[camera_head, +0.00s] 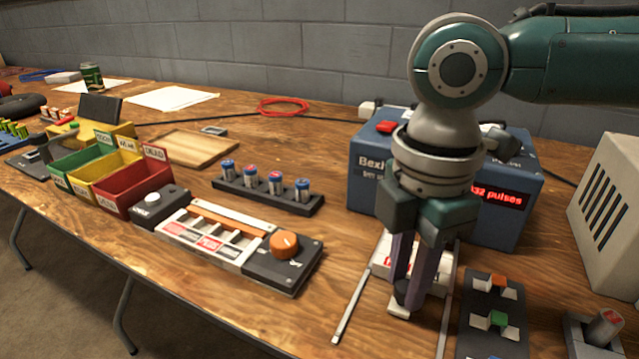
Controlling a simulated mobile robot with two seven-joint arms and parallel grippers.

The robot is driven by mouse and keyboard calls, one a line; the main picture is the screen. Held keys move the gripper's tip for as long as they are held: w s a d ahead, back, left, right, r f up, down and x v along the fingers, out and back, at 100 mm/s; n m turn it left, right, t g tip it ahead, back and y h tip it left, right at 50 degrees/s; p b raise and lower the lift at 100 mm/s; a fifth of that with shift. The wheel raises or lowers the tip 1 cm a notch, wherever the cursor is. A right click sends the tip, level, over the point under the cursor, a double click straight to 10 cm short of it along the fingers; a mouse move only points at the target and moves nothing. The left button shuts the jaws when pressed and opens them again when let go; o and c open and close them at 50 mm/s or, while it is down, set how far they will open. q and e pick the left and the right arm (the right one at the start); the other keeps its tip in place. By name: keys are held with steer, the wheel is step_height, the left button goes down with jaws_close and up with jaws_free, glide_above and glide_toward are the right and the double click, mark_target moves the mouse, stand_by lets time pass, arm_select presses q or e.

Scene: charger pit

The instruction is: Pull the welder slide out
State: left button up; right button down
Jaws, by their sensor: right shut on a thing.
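The welder is a blue box (365,165) with a red button on top and a red display reading pulses, partly covered by my right arm. The welder slide (383,258) is a pale plate in front of it, between two thin metal rails (349,308). My right gripper (408,290) points down over the slide, its two fingers shut on the slide's dark handle near the front. The fingers hide most of the handle and part of the plate. My left gripper is not in view.
A charger with an orange knob (284,243) lies left of the rails. Behind it stands a black rack (268,195) with several batteries. A switch panel (491,335) sits close on the right. Green, yellow and red bins (135,190) stand further left.

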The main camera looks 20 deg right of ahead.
steer(key=s+a+p, duration=0.4)
steer(key=a+p, duration=0.1)
steer(key=shift+s+a+r, duration=0.1)
steer(key=shift+s+r, duration=0.1)
steer(key=shift+r, duration=0.1)
steer(key=shift+s+a+f+p, duration=0.25)
steer(key=shift+s+a+p, duration=0.1)
steer(key=shift+a, duration=0.1)
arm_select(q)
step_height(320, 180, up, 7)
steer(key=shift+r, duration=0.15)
arm_select(e)
steer(key=shift+w+d, duration=0.1)
steer(key=c, duration=0.9)
jaws_free()
